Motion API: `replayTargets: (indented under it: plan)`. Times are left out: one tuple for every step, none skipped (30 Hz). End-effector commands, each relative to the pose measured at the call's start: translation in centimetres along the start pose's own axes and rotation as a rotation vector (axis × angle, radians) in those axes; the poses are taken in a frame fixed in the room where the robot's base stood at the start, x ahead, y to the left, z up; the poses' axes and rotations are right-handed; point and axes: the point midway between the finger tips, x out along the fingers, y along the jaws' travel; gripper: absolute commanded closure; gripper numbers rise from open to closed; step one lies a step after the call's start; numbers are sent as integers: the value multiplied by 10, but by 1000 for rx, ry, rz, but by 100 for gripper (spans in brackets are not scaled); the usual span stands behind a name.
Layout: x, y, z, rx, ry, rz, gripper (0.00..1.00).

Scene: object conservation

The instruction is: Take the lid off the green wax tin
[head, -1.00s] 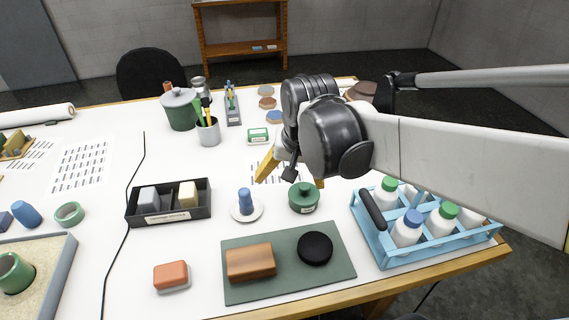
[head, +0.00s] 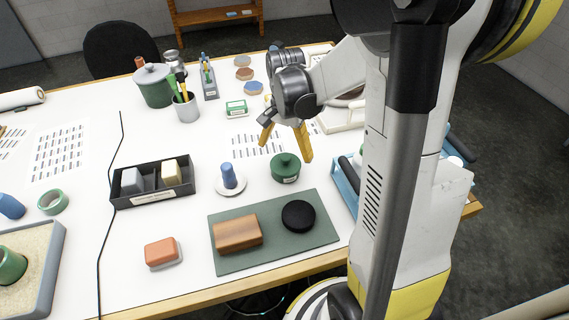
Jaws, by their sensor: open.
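The green wax tin (head: 285,174) stands upright on the white table, right of the blue peg on its white saucer. Its green lid (head: 285,160) with a round knob sits on top. A pale label shows on the tin's front. My gripper (head: 287,152) is open, with yellow fingers pointing down. In the head view its fingers appear around and just above or behind the lid, one on the left and one on the right. I cannot tell whether they touch it.
A green mat (head: 270,262) with a brown block (head: 237,233) and a black disc (head: 298,215) lies in front. A blue saucer peg (head: 228,176) stands left. A blue bottle crate (head: 346,186) is right, partly behind my arm. A black tray (head: 150,190) is farther left.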

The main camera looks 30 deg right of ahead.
Motion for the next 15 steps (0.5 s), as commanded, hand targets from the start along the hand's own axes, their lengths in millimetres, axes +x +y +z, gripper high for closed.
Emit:
replayTargets:
  plan:
    - [8,0,1,0,0,0,0]
    - [13,1,1,0,0,0,0]
    - [20,2,2,-1,0,0,0]
    - [26,2,2,-1,0,0,0]
    - [31,3,3,-1,0,0,0]
    - [36,3,3,-1,0,0,0]
    - [40,3,3,-1,0,0,0]
    - [43,3,3,-1,0,0,0]
    - [46,2,3,-1,0,0,0]
    - [48,2,3,-1,0,0,0]
    - [48,3,3,-1,0,0,0]
    - [49,3,3,-1,0,0,0]
    - [49,3,3,-1,0,0,0]
    - [48,3,3,-1,0,0,0]
    - [48,3,3,-1,0,0,0]
